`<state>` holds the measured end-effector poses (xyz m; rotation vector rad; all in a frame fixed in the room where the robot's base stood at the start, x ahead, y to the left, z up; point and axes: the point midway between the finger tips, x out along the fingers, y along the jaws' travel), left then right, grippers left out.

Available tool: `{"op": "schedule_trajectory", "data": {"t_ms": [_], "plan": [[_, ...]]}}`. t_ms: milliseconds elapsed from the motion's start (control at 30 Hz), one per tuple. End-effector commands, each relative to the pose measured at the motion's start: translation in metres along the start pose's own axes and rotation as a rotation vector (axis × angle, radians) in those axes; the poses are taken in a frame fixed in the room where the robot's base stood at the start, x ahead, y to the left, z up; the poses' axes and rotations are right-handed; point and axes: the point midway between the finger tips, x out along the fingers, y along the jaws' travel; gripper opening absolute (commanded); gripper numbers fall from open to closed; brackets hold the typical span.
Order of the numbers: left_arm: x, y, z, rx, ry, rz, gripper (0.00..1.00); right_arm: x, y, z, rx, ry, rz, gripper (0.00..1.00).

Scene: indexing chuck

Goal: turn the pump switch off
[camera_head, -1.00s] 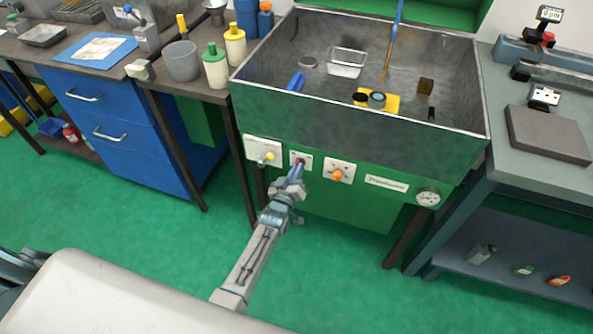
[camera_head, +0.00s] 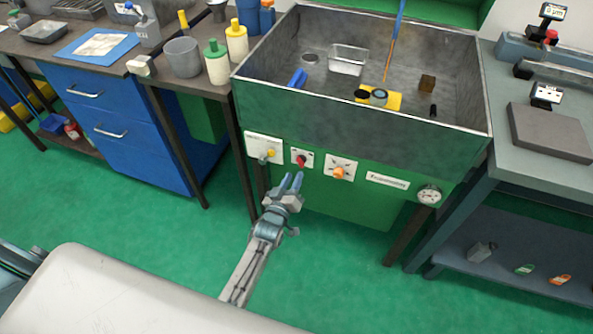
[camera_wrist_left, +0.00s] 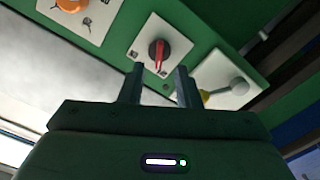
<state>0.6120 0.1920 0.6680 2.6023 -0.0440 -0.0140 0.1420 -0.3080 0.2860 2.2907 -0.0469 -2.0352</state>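A small white plate with a black knob and red handle, which looks like the pump switch (camera_head: 301,159), sits on the green front panel under the sink. It also shows in the left wrist view (camera_wrist_left: 158,54), where the red handle runs nearly up and down the picture. My left gripper (camera_head: 290,180) is in front of and just below this switch, apart from it. Its two fingers show in the left wrist view (camera_wrist_left: 159,75) with a clear gap and nothing between them. My right gripper is not in view.
A plate with a yellow-tipped lever (camera_head: 268,154) is left of the switch, and an orange knob (camera_head: 338,173) is right of it. A gauge (camera_head: 428,195) sits farther right. The sink (camera_head: 360,120) is above.

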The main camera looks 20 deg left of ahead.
Motion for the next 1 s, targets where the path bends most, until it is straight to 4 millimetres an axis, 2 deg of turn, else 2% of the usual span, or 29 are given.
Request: {"op": "schedule_trajectory", "data": {"t_ms": [100,333,733,1000], "plan": [[-0.025,-0.001,0.001,0.000,-0.001,-0.001,0.30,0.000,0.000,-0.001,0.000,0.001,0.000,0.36],[-0.054,0.000,0.000,-0.001,0.000,0.000,0.30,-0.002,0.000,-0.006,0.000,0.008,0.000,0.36],[-0.060,0.000,0.000,-0.001,0.001,0.000,0.30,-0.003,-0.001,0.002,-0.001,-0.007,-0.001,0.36],[-0.060,-0.001,0.001,0.001,-0.004,-0.002,0.30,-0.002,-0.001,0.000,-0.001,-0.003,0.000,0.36]]}}
